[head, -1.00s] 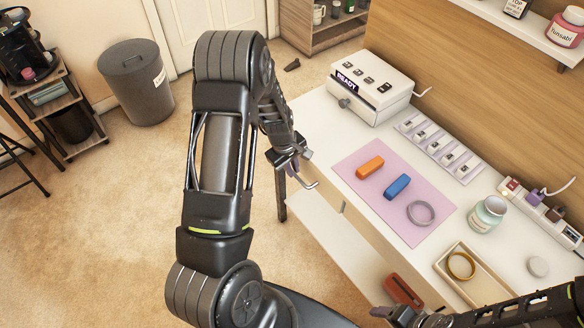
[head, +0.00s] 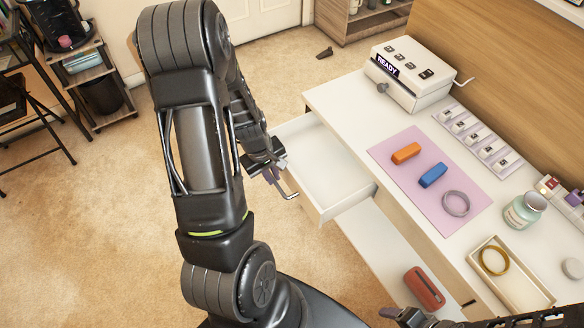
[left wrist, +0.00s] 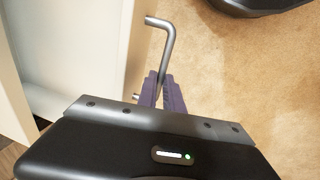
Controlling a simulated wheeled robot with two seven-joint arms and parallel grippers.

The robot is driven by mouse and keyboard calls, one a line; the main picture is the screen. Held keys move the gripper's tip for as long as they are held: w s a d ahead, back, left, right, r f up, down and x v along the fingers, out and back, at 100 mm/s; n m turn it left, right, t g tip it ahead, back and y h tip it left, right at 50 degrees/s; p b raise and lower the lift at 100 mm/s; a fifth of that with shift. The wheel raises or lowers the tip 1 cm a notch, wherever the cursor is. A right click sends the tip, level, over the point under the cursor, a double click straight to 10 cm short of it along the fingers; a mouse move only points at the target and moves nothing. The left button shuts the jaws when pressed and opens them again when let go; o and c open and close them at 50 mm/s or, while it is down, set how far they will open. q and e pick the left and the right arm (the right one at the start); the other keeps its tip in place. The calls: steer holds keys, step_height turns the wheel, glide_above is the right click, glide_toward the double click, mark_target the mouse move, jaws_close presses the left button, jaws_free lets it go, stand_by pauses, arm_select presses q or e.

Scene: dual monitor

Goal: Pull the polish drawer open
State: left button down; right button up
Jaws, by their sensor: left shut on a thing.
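The white drawer (head: 325,165) under the desk's left part stands pulled out, and the part of its inside that I see is empty. It also shows at the left in the left wrist view (left wrist: 75,50). My left gripper (head: 274,176) is at the drawer's front, shut on its bent metal handle (head: 291,190). In the left wrist view the handle (left wrist: 165,45) runs between the purple fingers (left wrist: 163,93). My right gripper (head: 392,313) is partly in view at the bottom edge, apart from the drawer; its fingers are not clear.
On the desk (head: 345,105) are a white READY box (head: 412,75), a pink mat (head: 410,185) with small blocks and a ring, a jar (head: 524,211) and a tray (head: 483,241). A red case (head: 425,288) lies on the lower shelf. The carpet left of the drawer is clear.

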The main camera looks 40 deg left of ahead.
arm_select(q)
steer(key=shift+s+a, duration=0.2)
steer(key=shift+s, duration=0.45)
steer(key=shift+s+a, duration=0.15)
steer(key=shift+s, duration=0.45)
steer(key=c, duration=1.5)
jaws_free()
steer(key=r+p, duration=0.1)
steer(key=r, duration=0.1)
steer(key=s+r, duration=0.1)
steer(key=r, duration=0.2)
steer(key=r+p, duration=0.1)
steer(key=r, duration=0.1)
steer(key=shift+s+a+r+p, duration=0.15)
steer(key=shift+a+r+p, duration=0.05)
steer(key=shift+r+p, duration=0.15)
